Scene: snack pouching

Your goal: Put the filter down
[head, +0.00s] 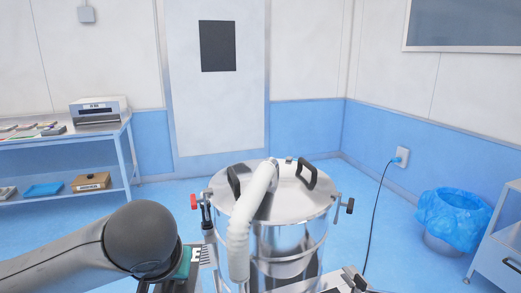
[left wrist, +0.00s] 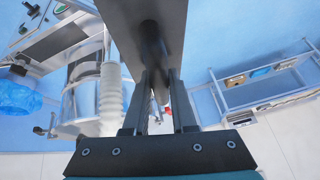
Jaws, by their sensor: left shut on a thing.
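My left gripper (left wrist: 159,88) shows in the left wrist view with its two dark fingers closed around a dark round stem. The stem joins a broad dark grey flat piece (left wrist: 122,30), which looks like the filter. The piece fills the upper middle of that view, and its far end is cut off. In the head view my left arm comes in at the lower left, and its wrist ends at the bottom, left of a steel drum (head: 285,245). The fingers and the filter cannot be made out clearly there. My right gripper is in neither view.
The drum has a lid with black handles and a white ribbed hose (head: 240,235) on it. A blue-lined bin (head: 452,218) and a cabinet (head: 500,255) stand at right. A shelf table (head: 60,140) with a boxy device (head: 98,110) stands at left. Blue floor lies between.

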